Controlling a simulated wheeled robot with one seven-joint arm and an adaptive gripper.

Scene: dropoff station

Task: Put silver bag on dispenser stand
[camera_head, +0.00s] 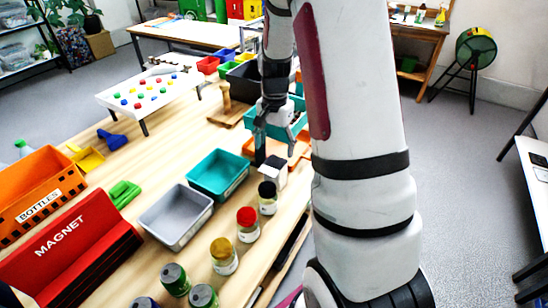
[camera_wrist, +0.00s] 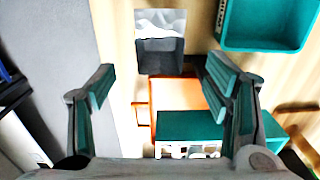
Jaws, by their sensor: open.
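A crumpled silver-white pouch with a dark grey lower face, which looks like the silver bag, sits near the table's right edge in the head view (camera_head: 273,173). It also shows at the top centre of the wrist view (camera_wrist: 160,23). My gripper (camera_head: 276,143) is open, above and just beyond the bag in the head view. In the wrist view my gripper (camera_wrist: 160,76) has its fingers spread wide, with the bag ahead between their tips and nothing held. I cannot tell for sure which thing is the dispenser stand; a wooden base with an upright post (camera_head: 226,104) stands farther back.
A teal bin (camera_head: 218,176) and a grey bin (camera_head: 176,216) lie left of the bag. Jars with black (camera_head: 267,198), red (camera_head: 247,225) and yellow lids line the near edge. An orange tray (camera_wrist: 168,95) and another teal bin (camera_wrist: 195,126) lie under my gripper.

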